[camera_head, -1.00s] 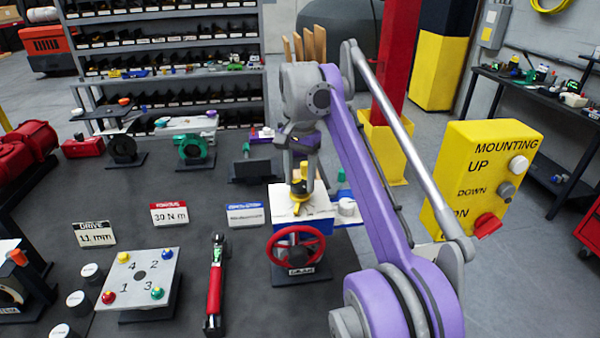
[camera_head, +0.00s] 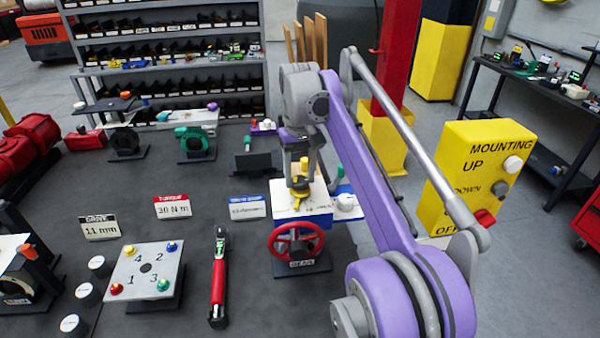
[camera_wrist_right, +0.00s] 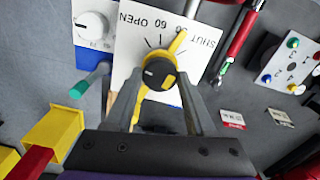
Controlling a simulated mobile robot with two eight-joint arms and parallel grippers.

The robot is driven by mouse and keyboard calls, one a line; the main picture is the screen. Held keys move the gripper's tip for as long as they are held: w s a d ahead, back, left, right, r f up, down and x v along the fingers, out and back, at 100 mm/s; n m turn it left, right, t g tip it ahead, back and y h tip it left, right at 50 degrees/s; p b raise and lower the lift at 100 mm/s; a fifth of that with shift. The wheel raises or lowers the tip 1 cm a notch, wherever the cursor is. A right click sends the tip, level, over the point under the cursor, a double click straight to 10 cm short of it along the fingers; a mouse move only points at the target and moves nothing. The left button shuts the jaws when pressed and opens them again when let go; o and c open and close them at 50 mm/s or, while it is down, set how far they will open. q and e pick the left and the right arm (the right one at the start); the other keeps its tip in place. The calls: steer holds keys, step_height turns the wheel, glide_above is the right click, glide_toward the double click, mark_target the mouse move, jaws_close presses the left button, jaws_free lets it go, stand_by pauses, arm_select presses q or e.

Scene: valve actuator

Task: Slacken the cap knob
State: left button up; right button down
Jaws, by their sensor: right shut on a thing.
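A knob with a black cap and a yellow body (camera_wrist_right: 158,72) stands on the white top plate (camera_wrist_right: 130,52) of the valve unit. A yellow pointer runs out from it, over a dial marked OPEN, 60 and SHUT. In the head view the yellow knob (camera_head: 301,186) is partly hidden by my right gripper (camera_head: 300,165), which points down at it. In the right wrist view my right gripper's fingers (camera_wrist_right: 158,100) lie on either side of the knob, shut on it. My left gripper is in neither view.
A red handwheel (camera_head: 296,240) is on the front of the valve unit. A white dial (camera_head: 346,202) and a green-tipped lever (camera_wrist_right: 88,82) sit beside it. A red tool (camera_head: 218,275) and a numbered plate (camera_head: 146,266) lie to the left. A yellow button box (camera_head: 478,180) stands at right.

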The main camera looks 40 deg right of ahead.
mark_target(300, 179)
steer(key=shift+n, duration=0.6)
steer(key=shift+c, duration=1.2)
jaws_free()
step_height(300, 179, up, 11)
steer(key=shift+f, duration=0.15)
